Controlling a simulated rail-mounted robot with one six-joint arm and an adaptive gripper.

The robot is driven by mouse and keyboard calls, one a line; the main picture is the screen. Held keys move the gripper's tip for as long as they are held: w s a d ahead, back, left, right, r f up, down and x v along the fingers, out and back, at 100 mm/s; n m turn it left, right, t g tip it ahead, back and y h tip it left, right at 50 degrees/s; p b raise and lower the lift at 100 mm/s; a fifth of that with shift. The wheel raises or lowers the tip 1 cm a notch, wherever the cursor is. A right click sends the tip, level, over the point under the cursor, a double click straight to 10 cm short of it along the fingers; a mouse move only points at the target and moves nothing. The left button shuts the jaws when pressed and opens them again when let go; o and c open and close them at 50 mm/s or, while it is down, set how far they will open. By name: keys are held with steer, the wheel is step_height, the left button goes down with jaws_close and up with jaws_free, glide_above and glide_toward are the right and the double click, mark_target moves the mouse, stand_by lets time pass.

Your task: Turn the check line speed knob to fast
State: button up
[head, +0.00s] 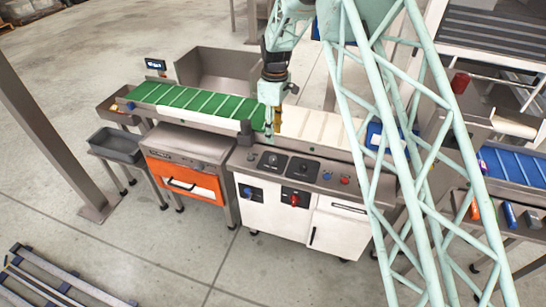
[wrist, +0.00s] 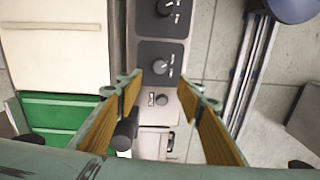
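The check line's control panel shows in the head view with two black dial plates, a left one (head: 273,161) and a right one (head: 300,168). In the wrist view two dark knobs on black plates, an upper knob (wrist: 166,8) and a middle knob (wrist: 160,67), sit above a smaller grey knob (wrist: 161,100). Their labels are too small to read, so I cannot tell which sets the speed. My gripper (head: 274,126) hangs over the belt side, behind the panel. In the wrist view my gripper (wrist: 163,92) is open and empty, its fingers framing the smaller knob.
A green belt (head: 190,101) and a cream belt (head: 325,126) run behind the panel. A dark block (head: 245,134) stands beside my gripper. Blue (head: 327,175) and red (head: 345,180) buttons lie right of the dials. Blue (head: 248,193) and red (head: 294,199) switches are on the cabinet front.

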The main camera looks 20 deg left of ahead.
mark_target(273, 158)
steer(key=shift+s+f+b, duration=0.15)
steer(key=shift+f+b, duration=0.35)
steer(key=shift+f, duration=2.8)
steer(key=shift+s+f+b, duration=0.15)
steer(key=shift+f+b, duration=0.3)
steer(key=shift+f, duration=2.85)
steer(key=c, duration=0.9)
steer(key=shift+m, duration=0.6)
steer(key=m, duration=0.4)
steer(key=shift+m+p, duration=0.35)
steer(key=shift+m, duration=0.05)
steer(key=m, duration=0.6)
steer(key=o, duration=0.9)
